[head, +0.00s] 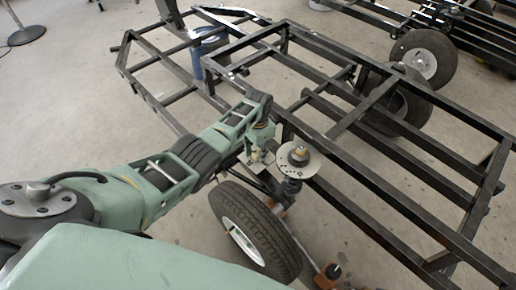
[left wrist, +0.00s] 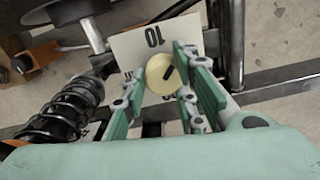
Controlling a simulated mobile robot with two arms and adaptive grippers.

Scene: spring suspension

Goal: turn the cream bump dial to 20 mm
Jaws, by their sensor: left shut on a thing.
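In the left wrist view the round cream bump dial (left wrist: 158,84) sits on a white scale plate (left wrist: 130,46). A short black mark on the dial slants toward the picture's upper right. The plate shows an upside-down "10" above the dial; other markings are partly hidden by the fingers. My left gripper (left wrist: 161,78) is shut on the dial, one green finger on each side. In the head view my left gripper (head: 258,148) reaches down beside the frame rail, and the dial is hidden there. My right gripper is not in view.
A black coil spring (left wrist: 62,112) stands close left of my fingers, under a round grey top mount (head: 299,157). A tyre (head: 262,235) is below my arm. Black frame rails (head: 345,160) run along the right. Open floor lies at the left.

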